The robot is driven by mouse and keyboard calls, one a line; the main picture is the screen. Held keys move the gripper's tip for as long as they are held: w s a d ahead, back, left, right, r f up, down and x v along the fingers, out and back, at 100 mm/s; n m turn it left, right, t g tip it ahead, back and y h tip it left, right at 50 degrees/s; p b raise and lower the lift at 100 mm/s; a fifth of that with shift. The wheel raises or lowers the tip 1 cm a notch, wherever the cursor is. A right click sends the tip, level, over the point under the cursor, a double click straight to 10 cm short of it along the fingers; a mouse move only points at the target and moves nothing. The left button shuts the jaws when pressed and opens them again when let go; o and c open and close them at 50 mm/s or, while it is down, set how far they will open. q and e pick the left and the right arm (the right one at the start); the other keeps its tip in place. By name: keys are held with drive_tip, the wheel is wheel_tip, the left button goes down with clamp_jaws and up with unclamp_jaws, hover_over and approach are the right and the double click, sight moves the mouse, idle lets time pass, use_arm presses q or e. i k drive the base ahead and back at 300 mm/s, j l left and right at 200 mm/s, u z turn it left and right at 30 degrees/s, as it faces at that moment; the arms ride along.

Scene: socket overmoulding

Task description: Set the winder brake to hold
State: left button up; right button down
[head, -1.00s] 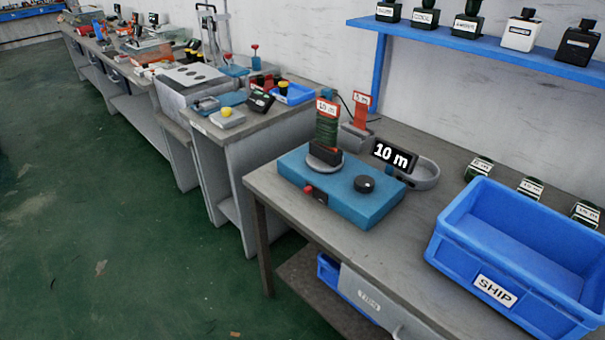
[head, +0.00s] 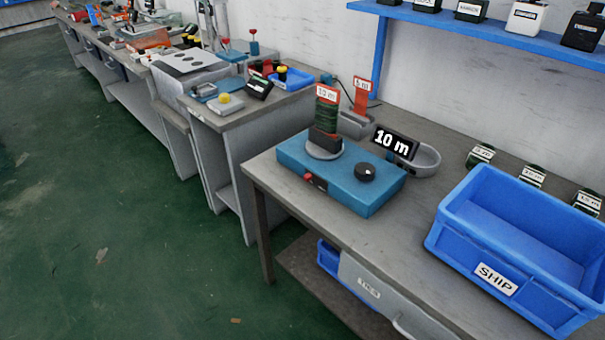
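The winder is a blue box (head: 345,187) on the grey bench. On its left part is a round grey turntable (head: 324,151) with a dark block and a dark green coil (head: 327,116) carrying a red-and-white 10 m tag. A black knob (head: 365,172) sits on top at the right. A small red lever or button (head: 309,178) with a dark part beside it is on the front face; its setting is too small to read. A black display (head: 395,143) behind reads 10 m. Neither of my grippers is in view.
A blue SHIP bin (head: 470,262) stands at the bench's right front. Several labelled coils (head: 532,174) lie behind it. A grey oval tray (head: 425,160) is behind the winder. A second bench (head: 225,118) with tools is at left.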

sight(308, 178)
drive_tip(key=i+j+z, duration=0.1)
drive_tip(key=j, duration=0.25)
drive_tip(key=i+j+z, duration=0.1)
drive_tip(key=i+j, duration=0.35)
drive_tip(key=j, duration=0.25)
drive_tip(key=i+j+z, duration=0.15)
drive_tip(key=j, duration=0.25)
